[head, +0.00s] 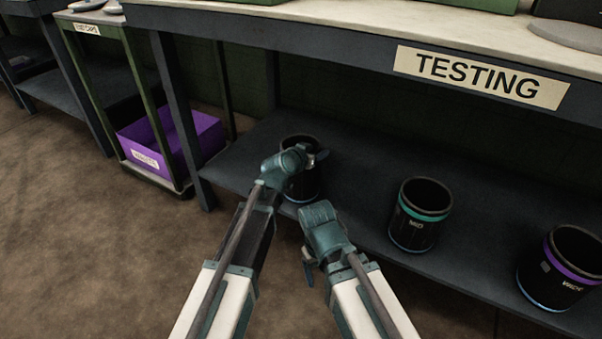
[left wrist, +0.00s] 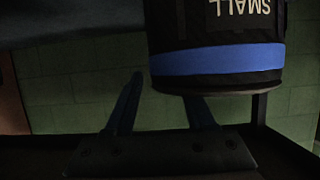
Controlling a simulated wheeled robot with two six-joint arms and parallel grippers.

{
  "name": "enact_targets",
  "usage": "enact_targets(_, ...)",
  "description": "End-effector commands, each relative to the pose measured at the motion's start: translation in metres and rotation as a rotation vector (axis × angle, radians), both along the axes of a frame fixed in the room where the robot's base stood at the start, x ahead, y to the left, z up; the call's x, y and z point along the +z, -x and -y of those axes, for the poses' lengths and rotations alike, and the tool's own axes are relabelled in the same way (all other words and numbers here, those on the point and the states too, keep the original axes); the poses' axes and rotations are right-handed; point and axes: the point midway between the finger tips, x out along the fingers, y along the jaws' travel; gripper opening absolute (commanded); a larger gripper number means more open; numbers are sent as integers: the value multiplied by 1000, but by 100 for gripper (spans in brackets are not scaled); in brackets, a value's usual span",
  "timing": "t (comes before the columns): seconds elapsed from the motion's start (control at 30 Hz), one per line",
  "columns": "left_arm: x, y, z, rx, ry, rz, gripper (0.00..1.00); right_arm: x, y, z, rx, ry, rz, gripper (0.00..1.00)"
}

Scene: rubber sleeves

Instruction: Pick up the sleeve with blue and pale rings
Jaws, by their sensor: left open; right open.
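A black sleeve (head: 302,188) stands on the lower shelf in the head view, partly covered by my left gripper. In the left wrist view a black sleeve (left wrist: 215,30) with a wide blue ring and the label SMALL appears upside down at the upper right. I cannot make out a clear pale ring on it. My left gripper (head: 318,157) is open at this sleeve. In the left wrist view one finger of the left gripper (left wrist: 163,86) is clear and the other is partly hidden by the sleeve. My right gripper (head: 308,264) is open and empty, lower and nearer.
A black sleeve with a teal ring (head: 419,220) and one with a purple ring (head: 562,272) stand farther right on the lower shelf (head: 350,160). The bench top with the TESTING sign (head: 480,77) overhangs it. A purple bin (head: 205,140) sits on a cart at left.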

Motion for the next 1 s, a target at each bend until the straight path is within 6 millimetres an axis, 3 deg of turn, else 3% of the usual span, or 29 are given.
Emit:
enact_targets(0.27,-2,-5,3,0,1,0,53,-2,0,0,0,0,0,79)
enact_targets(0.57,-2,-4,3,-1,1,-1,0,-2,0,0,0,0,0,79)
enact_targets(1.0,-2,-4,4,-1,1,-2,0,-2,0,0,0,0,0,79)
